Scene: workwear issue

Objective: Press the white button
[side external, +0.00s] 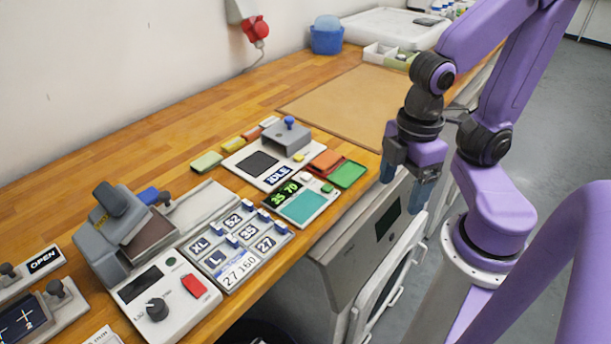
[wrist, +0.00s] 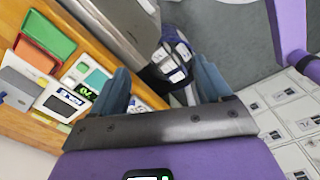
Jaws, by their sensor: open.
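A small white button (side external: 306,177) sits on the light control panel (side external: 322,211) with a green-digit display reading 35 70 and a teal pad. A green button (side external: 327,188) is beside it.
A grey box device (side external: 288,138) and orange and green trays (side external: 348,174) stand near the panel. A size keypad (side external: 235,245) and a panel with a red button (side external: 194,286) are nearer the camera. A grey machine (side external: 345,250) stands below the bench edge. A brown mat (side external: 350,105) lies clear behind.

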